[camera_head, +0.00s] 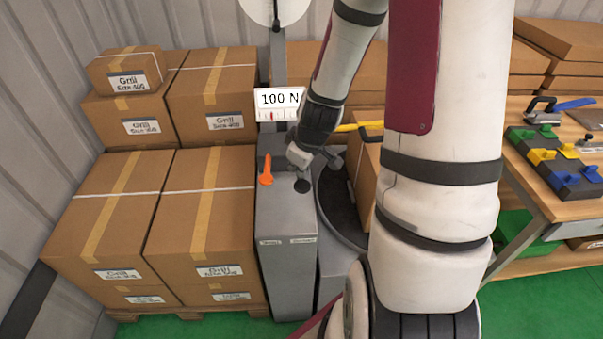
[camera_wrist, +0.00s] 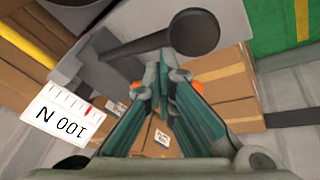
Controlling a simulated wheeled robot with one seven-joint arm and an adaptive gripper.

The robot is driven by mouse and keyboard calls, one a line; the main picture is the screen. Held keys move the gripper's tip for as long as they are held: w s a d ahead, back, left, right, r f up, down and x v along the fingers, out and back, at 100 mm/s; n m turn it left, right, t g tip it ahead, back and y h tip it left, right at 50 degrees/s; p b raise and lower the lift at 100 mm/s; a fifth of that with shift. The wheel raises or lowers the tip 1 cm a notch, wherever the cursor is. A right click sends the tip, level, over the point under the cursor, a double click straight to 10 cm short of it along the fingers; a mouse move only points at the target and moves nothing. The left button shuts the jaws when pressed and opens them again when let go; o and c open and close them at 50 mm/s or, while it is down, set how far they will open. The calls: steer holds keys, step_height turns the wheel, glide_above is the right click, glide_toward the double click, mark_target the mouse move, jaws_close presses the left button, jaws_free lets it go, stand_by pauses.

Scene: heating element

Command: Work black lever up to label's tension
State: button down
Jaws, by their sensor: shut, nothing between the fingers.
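The black lever shows in the wrist view as a dark arm with a round knob (camera_wrist: 194,32) at the top centre. In the head view its dark knob (camera_head: 302,186) is on the grey machine, right of an orange lever (camera_head: 266,172). A white label reading 100 N (camera_head: 280,99) stands above, with a scale and red mark; it also shows in the wrist view (camera_wrist: 60,115). My gripper (camera_wrist: 166,68) is shut and empty, its fingertips just below the lever arm in the wrist picture. I cannot tell whether they touch it. In the head view my gripper (camera_head: 300,157) is above the knob.
Stacked cardboard boxes (camera_head: 110,210) stand close on the left. A round dark turntable (camera_head: 340,205) with a box (camera_head: 366,175) on it is right of the machine. A yellow bar (camera_head: 358,127) is behind. A workbench with clamps (camera_head: 562,160) stands at the right.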

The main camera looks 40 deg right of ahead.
mark_target(300, 184)
steer(key=shift+s+a+f+b, duration=0.2)
steer(key=shift+s+f, duration=0.1)
steer(key=shift+f, duration=0.5)
steer(key=shift+s+a+f+b, duration=0.2)
steer(key=shift+s+a+f, duration=0.1)
steer(key=shift+f, duration=0.45)
steer(key=shift+s+a+f+b, duration=0.2)
steer(key=shift+s+f, duration=0.1)
steer(key=shift+f, duration=0.5)
stand_by(2.5)
steer(key=shift+d, duration=0.1)
stand_by(0.4)
steer(key=shift+w+d+r+p, duration=0.3)
steer(key=shift+w+r+p, duration=0.2)
steer(key=shift+r, duration=0.7)
steer(key=shift+w+d+r+p, duration=0.3)
steer(key=shift+w+r+p, duration=0.15)
steer(key=shift+r, duration=0.7)
steer(key=shift+w+d+r+p, duration=0.3)
steer(key=shift+w+r+p, duration=0.15)
steer(key=shift+r, duration=0.75)
steer(key=shift+w+d+r+p, duration=0.15)
steer(key=shift+w+r+p, duration=0.1)
steer(key=shift+r, duration=0.5)
steer(key=shift+w+d+r+p, duration=0.2)
steer(key=shift+w+r, duration=0.05)
steer(key=shift+r, duration=0.55)
steer(key=shift+w+d+r+p, duration=0.15)
steer(key=shift+w+r+p, duration=0.1)
steer(key=shift+r, duration=0.5)
